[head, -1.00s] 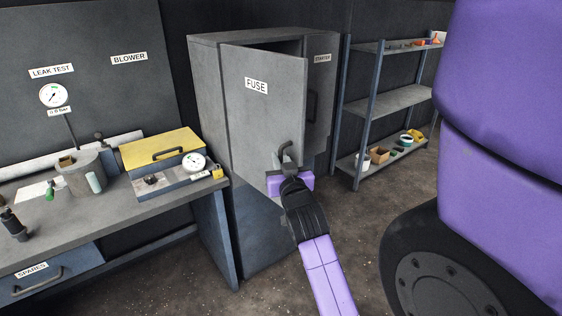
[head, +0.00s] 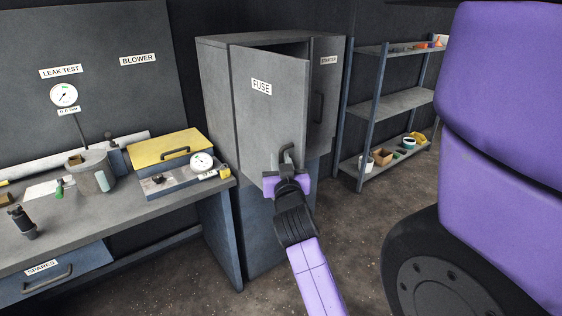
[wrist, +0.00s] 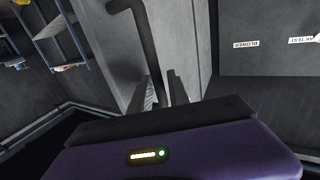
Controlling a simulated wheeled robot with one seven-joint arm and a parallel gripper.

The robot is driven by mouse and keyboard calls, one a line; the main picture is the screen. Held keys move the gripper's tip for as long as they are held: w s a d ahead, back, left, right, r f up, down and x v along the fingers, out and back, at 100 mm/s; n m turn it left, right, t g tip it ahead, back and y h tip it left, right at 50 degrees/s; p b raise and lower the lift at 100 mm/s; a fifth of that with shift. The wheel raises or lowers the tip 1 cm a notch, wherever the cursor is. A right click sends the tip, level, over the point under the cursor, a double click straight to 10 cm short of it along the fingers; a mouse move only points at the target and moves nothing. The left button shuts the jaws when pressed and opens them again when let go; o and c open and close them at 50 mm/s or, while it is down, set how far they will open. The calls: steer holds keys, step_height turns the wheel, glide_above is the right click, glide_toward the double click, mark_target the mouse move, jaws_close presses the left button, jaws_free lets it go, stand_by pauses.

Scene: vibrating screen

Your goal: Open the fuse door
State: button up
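The grey fuse door (head: 262,120), labelled FUSE, stands partly open on the upper cabinet, hinged at its left. A dark gap shows above its top edge, and the inside is mostly hidden behind it. Its dark bent handle (head: 288,155) is low near the free edge. My gripper (head: 285,175) is at this handle. In the wrist view the handle (wrist: 147,40) runs down between the two fingers of my gripper (wrist: 163,90), which look closed around it.
The starter door (head: 322,95) is right of the fuse door. A workbench (head: 130,212) with a yellow-lidded box (head: 165,148) stands left. A shelf rack (head: 385,105) stands behind right. A large purple body with a black wheel (head: 420,265) fills the right. Floor between is clear.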

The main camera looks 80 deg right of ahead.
steer(key=shift+o, duration=0.2)
steer(key=b+v, duration=0.2)
steer(key=v, duration=0.5)
steer(key=shift+a, duration=0.4)
steer(key=shift+r, duration=0.15)
